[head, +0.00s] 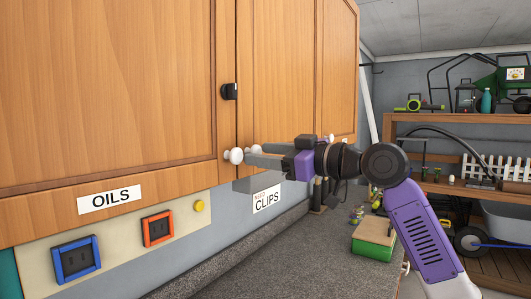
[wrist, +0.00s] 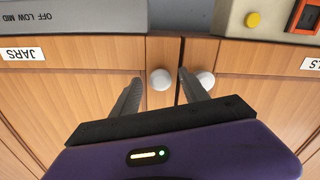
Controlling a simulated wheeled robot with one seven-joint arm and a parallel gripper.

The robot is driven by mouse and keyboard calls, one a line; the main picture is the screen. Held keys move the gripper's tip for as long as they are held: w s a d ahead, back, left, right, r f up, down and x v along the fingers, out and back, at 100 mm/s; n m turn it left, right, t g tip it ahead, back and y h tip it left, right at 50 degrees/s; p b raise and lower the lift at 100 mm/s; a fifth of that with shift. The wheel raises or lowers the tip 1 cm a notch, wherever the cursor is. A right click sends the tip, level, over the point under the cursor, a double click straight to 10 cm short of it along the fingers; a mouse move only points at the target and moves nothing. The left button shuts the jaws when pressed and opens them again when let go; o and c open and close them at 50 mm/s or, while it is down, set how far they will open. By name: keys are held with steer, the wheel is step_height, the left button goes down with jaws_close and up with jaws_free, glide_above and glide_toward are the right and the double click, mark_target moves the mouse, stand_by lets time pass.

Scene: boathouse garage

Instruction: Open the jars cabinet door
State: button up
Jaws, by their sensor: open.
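The jars cabinet door (wrist: 90,85) is wooden and looks closed, with its JARS label (wrist: 22,54) upside down in the wrist view. In the head view the door (head: 276,70) stands right of the OILS door (head: 110,90). A round white knob (wrist: 161,79) sits on the jars door's edge beside the seam. My gripper (wrist: 160,77) is open, with one finger on each side of this knob; contact cannot be told. In the head view my gripper (head: 254,155) reaches the door edges, its fingers partly hiding the jars knob.
The OILS door's white knob (head: 233,155) is close beside my finger; it also shows in the wrist view (wrist: 205,80). A black latch (head: 229,91) sits above. A grey unit (wrist: 70,16) is under the jars door. A green box (head: 374,238) stands on the counter (head: 310,260).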

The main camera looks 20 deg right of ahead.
jaws_close()
stand_by(1.4)
